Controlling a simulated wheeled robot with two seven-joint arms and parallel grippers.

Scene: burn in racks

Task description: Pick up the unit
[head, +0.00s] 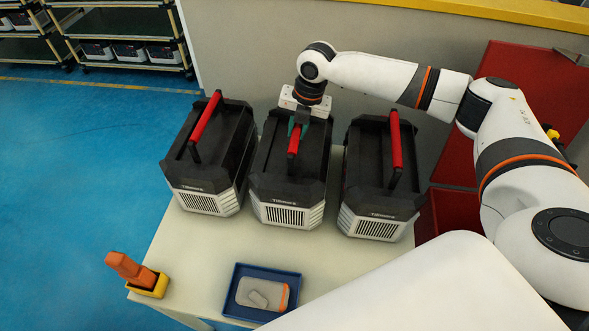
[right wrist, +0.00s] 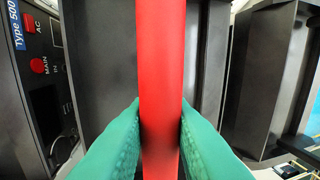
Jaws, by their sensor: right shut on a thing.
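Three black units with white vented fronts and red top handles stand in a row on the pale table. The middle unit (head: 286,185) has my right gripper (head: 298,128) above it, coming down from the back. In the right wrist view, the green fingers (right wrist: 160,140) are shut on the red handle (right wrist: 161,60) of that unit, one finger on each side. The unit appears to rest on the table. The left unit (head: 212,155) and right unit (head: 380,180) stand close on either side. My left gripper is not in view.
The table (head: 215,250) also holds a blue tray (head: 240,304) with a grey and orange device, and an orange tool in a yellow holder (head: 148,283) at the front left. A red bin (head: 455,210) stands to the right. Shelves (head: 125,35) with more units stand far left.

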